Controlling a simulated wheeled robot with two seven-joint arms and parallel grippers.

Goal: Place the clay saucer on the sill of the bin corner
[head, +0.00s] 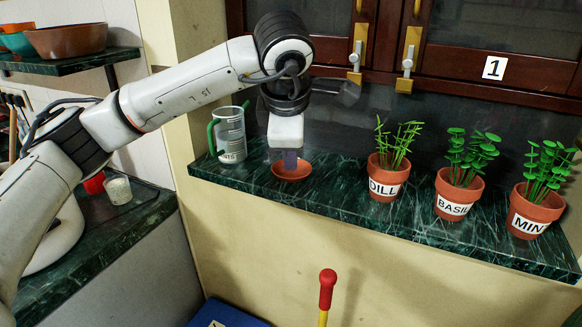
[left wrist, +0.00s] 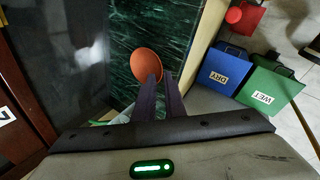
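The clay saucer (head: 292,172) is a shallow orange-brown dish at the dark green marble sill (head: 330,190), below the cabinet. In the left wrist view the saucer (left wrist: 145,64) shows round, just beyond my fingertips. My left gripper (head: 290,160) points down over the saucer. In the left wrist view its two dark fingers (left wrist: 161,76) have a narrow gap between them; one overlaps the saucer's near edge and the other is beside it. I cannot tell whether they touch the rim. The right gripper is not in view.
A jug with a green handle (head: 229,135) stands left of my gripper. Potted dill (head: 389,175), basil (head: 457,195) and mint (head: 535,210) stand to the right. The left wrist view shows a blue DRY bin (left wrist: 224,75) and green WET bin (left wrist: 268,88). Sill between saucer and dill is clear.

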